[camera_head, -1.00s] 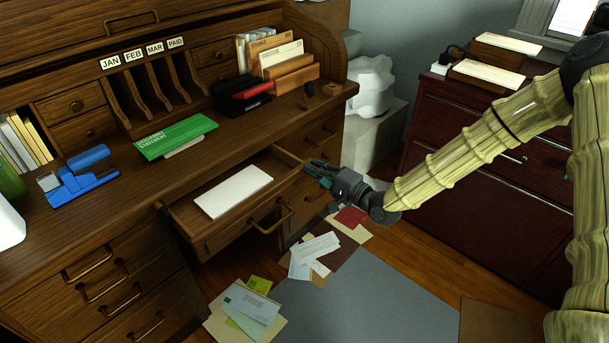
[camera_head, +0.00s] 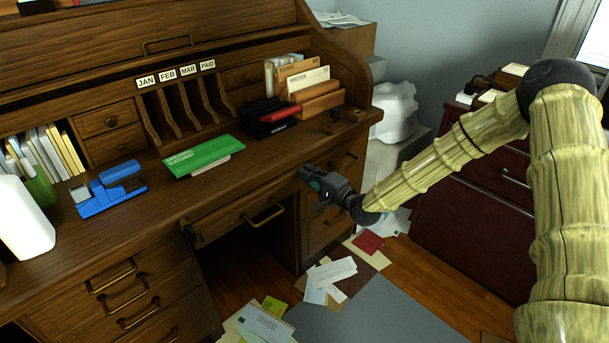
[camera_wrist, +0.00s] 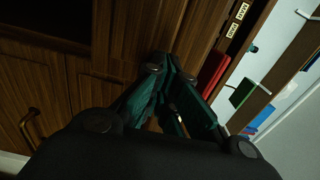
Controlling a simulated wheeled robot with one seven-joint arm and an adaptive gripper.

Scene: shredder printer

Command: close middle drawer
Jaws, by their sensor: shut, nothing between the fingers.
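The middle drawer (camera_head: 228,221) is in the desk's centre, under the desktop. Its front with a brass handle (camera_head: 263,213) shows in the head view, and no inside of it is visible. It looks pushed in or nearly so; I cannot tell if it is fully flush. My gripper (camera_head: 305,174) is shut and empty, just in front of the desk edge, right of the drawer handle. In the wrist view my gripper (camera_wrist: 163,72) points at brown wood; whether it touches is not clear.
The wooden desk (camera_head: 130,255) holds a green booklet (camera_head: 203,156), a blue stapler-like item (camera_head: 110,190) and a letter rack (camera_head: 305,95). Papers (camera_head: 330,278) lie on the floor below my gripper. A dark red cabinet (camera_head: 460,200) stands at the right.

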